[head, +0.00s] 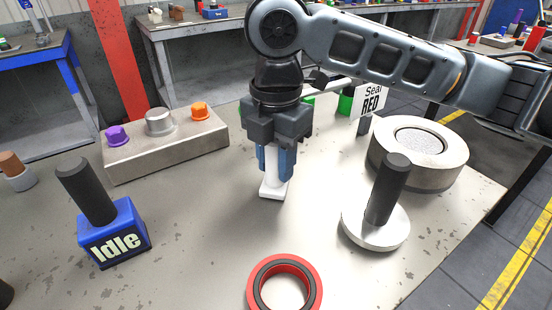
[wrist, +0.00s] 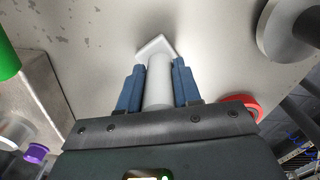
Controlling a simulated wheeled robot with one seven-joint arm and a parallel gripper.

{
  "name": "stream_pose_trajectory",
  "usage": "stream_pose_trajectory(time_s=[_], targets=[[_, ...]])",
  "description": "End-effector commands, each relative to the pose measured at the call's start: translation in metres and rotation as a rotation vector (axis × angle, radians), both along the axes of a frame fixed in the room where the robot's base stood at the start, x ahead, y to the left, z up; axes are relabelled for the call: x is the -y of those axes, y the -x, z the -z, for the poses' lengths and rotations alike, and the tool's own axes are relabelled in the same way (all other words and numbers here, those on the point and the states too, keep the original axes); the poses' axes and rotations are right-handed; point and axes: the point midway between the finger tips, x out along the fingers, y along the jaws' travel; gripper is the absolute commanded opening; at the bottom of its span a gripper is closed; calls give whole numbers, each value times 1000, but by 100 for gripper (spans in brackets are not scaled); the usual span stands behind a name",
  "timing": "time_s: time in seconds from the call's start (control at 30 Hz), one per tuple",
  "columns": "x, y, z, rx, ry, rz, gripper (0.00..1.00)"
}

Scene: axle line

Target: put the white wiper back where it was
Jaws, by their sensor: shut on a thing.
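The white wiper (head: 271,188) is upright in my gripper (head: 274,165), with its square white foot at the bottom. In the head view it is near the middle of the metal table (head: 200,210). My gripper is shut on its handle with blue fingers on both sides. In the wrist view the wiper (wrist: 158,80) lies between the fingers (wrist: 158,88). I cannot tell whether its foot touches the table top. The upper handle is hidden by the gripper.
A red and black ring (head: 308,292) lies in front. A metal disc with a black handle (head: 388,190) and a round drum (head: 440,172) are right. A blue "Idle" block (head: 122,240) is left. A box with coloured knobs (head: 190,150) is behind left. A "Seal RED" sign (head: 370,98) is behind.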

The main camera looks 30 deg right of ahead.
Motion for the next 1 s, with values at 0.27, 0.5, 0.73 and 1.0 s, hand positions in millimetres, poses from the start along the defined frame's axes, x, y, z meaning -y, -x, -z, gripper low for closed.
stream_pose_trajectory(time_s=[0.27,0.5,0.73,1.0], targets=[[0,0,3,0,1,0,35],[0,0,2,0,1,0,58],[0,0,2,0,1,0,58],[0,0,-26,2,0,-2,58]])
